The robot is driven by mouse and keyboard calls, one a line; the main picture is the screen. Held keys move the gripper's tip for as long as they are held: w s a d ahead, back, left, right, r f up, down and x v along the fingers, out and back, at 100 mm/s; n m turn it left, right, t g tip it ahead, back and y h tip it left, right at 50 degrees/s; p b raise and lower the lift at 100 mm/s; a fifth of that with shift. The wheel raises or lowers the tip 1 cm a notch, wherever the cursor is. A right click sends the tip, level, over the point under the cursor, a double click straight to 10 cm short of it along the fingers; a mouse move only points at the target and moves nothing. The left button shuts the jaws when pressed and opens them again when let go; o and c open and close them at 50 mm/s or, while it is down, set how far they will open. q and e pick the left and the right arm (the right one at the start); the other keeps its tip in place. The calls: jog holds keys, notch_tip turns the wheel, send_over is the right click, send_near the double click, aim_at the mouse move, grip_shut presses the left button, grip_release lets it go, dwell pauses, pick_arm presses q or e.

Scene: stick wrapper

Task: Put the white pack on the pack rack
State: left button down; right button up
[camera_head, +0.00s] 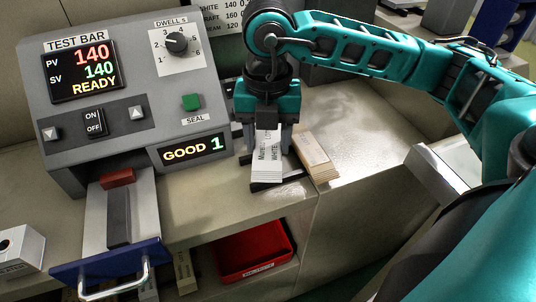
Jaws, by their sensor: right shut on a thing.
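The white pack (266,160) is a pale upright slab with printed words, "WHITE" among them. My right gripper (267,128) comes down from above and is shut on its upper part. The pack's lower end is at a low dark rack (284,179) on the bench top, which looks like the pack rack. I cannot tell whether the pack rests on it or hangs just above. A tan pack (313,150) stands tilted just right of the white pack, at the rack. My left gripper is not in view.
A grey test bar machine (135,95) stands close on the left, showing "READY" and "GOOD 1". Its drawer with a blue front (113,266) sticks out below. A red bin (255,250) sits on a lower shelf. Bench top right of the tan pack is clear.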

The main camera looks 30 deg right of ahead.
aim_at(268, 145)
jog(key=shift+f, duration=2.1)
jog(key=shift+f+b, duration=0.2)
jog(key=shift+b, duration=0.2)
jog(key=o, duration=1.1)
jog(key=shift+r, duration=0.15)
notch_tip(268, 145, up, 12)
jog(key=shift+r+p, duration=0.1)
jog(key=shift+p, duration=0.7)
